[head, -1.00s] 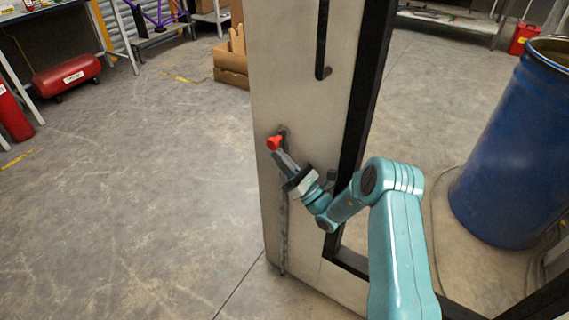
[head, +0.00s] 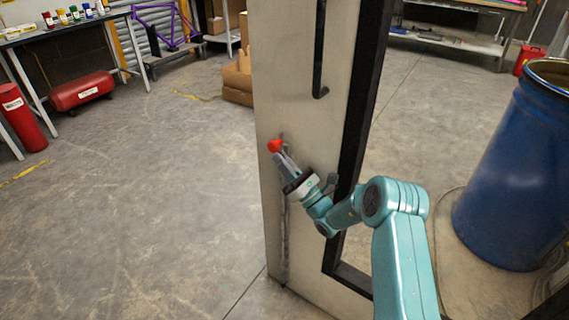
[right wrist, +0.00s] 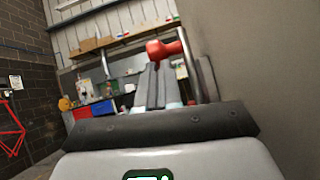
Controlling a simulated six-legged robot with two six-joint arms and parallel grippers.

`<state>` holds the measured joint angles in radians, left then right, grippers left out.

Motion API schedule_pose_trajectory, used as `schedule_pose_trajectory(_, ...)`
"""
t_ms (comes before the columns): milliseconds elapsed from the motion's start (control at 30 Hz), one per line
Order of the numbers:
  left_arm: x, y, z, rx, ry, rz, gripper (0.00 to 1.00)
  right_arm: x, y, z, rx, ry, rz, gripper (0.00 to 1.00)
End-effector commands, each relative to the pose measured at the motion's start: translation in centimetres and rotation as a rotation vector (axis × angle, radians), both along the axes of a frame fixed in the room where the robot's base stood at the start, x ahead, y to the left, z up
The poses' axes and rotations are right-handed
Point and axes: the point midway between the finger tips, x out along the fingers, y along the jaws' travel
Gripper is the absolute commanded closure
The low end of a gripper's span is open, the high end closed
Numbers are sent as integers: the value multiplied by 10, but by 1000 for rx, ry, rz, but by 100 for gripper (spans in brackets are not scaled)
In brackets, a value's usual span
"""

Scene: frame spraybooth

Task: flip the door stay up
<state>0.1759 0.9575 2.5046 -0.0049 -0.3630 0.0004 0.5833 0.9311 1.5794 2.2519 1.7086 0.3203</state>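The door stay (head: 284,225) shows as a thin, dark upright bar low on the pale door (head: 285,80), near its left edge. A red end piece (head: 275,146) is near the bar's top. My right gripper (head: 282,158) is at this red piece, with its fingertips against or very close to it. In the right wrist view, the two fingers (right wrist: 157,85) lie side by side, looking shut. The red piece (right wrist: 165,48) shows just beyond their tips, beside a metal bar (right wrist: 207,78). Whether the fingertips touch it is unclear. My left gripper is out of view.
A black handle (head: 320,50) is higher on the door, and a black frame (head: 355,140) edges it on the right. A blue drum (head: 515,170) stands at the right. The floor left of the door is clear up to a red tank (head: 82,90).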

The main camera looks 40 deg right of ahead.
Motion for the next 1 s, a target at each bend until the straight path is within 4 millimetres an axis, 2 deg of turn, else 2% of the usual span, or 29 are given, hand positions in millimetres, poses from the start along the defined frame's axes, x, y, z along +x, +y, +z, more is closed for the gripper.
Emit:
schedule_pose_trajectory(33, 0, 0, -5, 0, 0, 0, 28, 1, 5, -6, -3, 4, 11, 100)
schedule_pose_trajectory(233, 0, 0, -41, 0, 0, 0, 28, -4, -1, -49, 2, 2, 8, 100)
schedule_pose_trajectory(267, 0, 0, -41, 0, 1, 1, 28, -7, -3, -51, 3, 2, 7, 100)
schedule_pose_trajectory(300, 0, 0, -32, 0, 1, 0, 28, -17, -7, -50, 4, 4, 5, 100)
schedule_pose_trajectory(600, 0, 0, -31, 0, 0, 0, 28, -67, -22, -86, 5, 2, 6, 100)
schedule_pose_trajectory(800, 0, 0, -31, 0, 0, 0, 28, -81, -27, -96, 4, 0, 6, 100)
schedule_pose_trajectory(1000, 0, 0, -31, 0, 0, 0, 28, -83, -27, -98, 4, -1, 7, 100)
